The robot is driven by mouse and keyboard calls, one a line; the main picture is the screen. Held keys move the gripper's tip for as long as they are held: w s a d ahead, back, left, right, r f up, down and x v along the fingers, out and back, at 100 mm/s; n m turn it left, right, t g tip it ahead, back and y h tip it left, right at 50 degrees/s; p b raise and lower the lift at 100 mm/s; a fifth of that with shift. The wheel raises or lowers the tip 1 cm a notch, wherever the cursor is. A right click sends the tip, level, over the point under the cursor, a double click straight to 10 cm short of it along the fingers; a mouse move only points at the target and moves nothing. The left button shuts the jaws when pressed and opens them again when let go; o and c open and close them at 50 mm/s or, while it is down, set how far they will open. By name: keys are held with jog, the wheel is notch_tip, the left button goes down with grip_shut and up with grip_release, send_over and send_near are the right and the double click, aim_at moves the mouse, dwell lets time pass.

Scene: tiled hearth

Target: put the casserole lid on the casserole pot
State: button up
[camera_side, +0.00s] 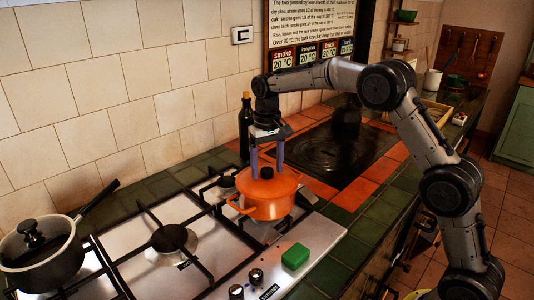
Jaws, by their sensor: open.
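The orange casserole pot (268,207) stands on the right part of the gas hob, with loop handles at its sides. The orange casserole lid (258,184) rests on top of the pot and looks level, its black knob facing up. Any small gap at the lid's far rim is hidden. My gripper (267,168) points down over the lid, open. Its two fingers stand apart on either side of the knob, with their tips close to the lid; I cannot tell whether they touch it.
A dark bottle (245,128) stands close behind my gripper by the wall. A grey saucepan (42,262) with a lid and long handle is at the left. A green block (295,256) lies on the hob front. A dark cooktop (335,150) is at the right.

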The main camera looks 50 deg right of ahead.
notch_tip(320, 180, up, 14)
dwell(0.4)
dwell(0.8)
jog(key=s+a+r+t, duration=0.1)
jog(key=s+r+t, duration=0.1)
jog(key=s+r, duration=0.6)
jog(key=s+a+r+n+t, duration=0.1)
jog(key=s+r, duration=0.2)
jog(key=s, duration=0.9)
jog(key=s+f+n+t, duration=0.2)
jog(key=s+f, duration=1.3)
jog(key=f, duration=0.2)
jog(key=shift+a+f+n+t, duration=0.3)
jog(key=shift+a+f+n, duration=0.05)
jog(key=shift+a+n, duration=0.05)
